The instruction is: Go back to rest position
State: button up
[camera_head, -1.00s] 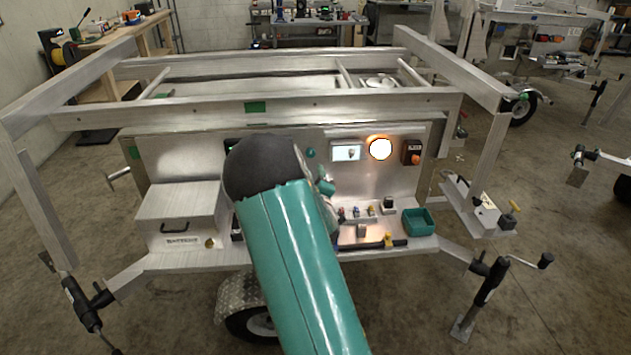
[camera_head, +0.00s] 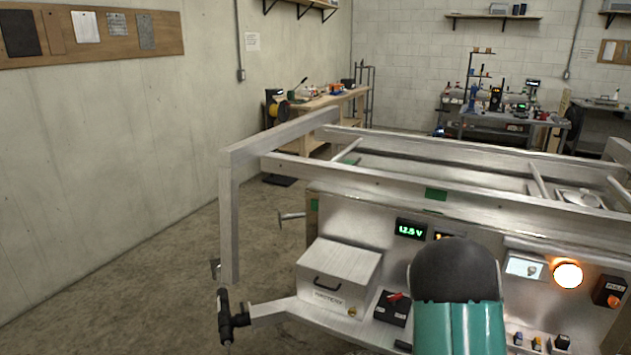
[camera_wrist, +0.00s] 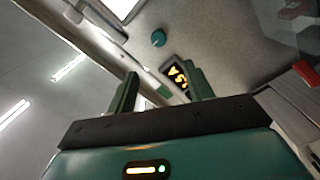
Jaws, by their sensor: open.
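My gripper (camera_wrist: 158,92) shows in the wrist view with its two dark green fingers apart and nothing between them. Behind the fingers is the trailer's metal panel, with a lit amber display (camera_wrist: 178,76) and a round green knob (camera_wrist: 158,39). In the head view my teal arm with its black rounded joint stands in front of the trailer panel (camera_head: 372,222); my gripper is hidden there.
The aluminium trailer (camera_head: 390,180) fills the lower right. Its panel carries a green voltage display (camera_head: 410,229), a red switch (camera_head: 393,297), a lit lamp (camera_head: 567,275) and a battery box (camera_head: 340,272). Bare floor (camera_head: 150,290) lies left of it. A wooden bench (camera_head: 325,105) stands behind.

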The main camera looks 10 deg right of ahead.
jog(key=s+a+r+m+g+y, duration=0.2)
jog(key=s+a+r+m+y, duration=0.3)
jog(key=a, duration=0.6)
jog(key=s+a+r+g+y, duration=0.2)
jog(key=a+r, duration=0.5)
jog(key=a, duration=0.4)
jog(key=s+a+r+g+y, duration=0.1)
jog(key=s+a+g, duration=0.1)
jog(key=s+a, duration=0.5)
jog(key=s+a+r+g+y, duration=0.2)
jog(key=s+a, duration=0.6)
jog(key=s, duration=0.6)
jog(key=shift+s+g, duration=0.35)
jog(key=shift+g, duration=0.25)
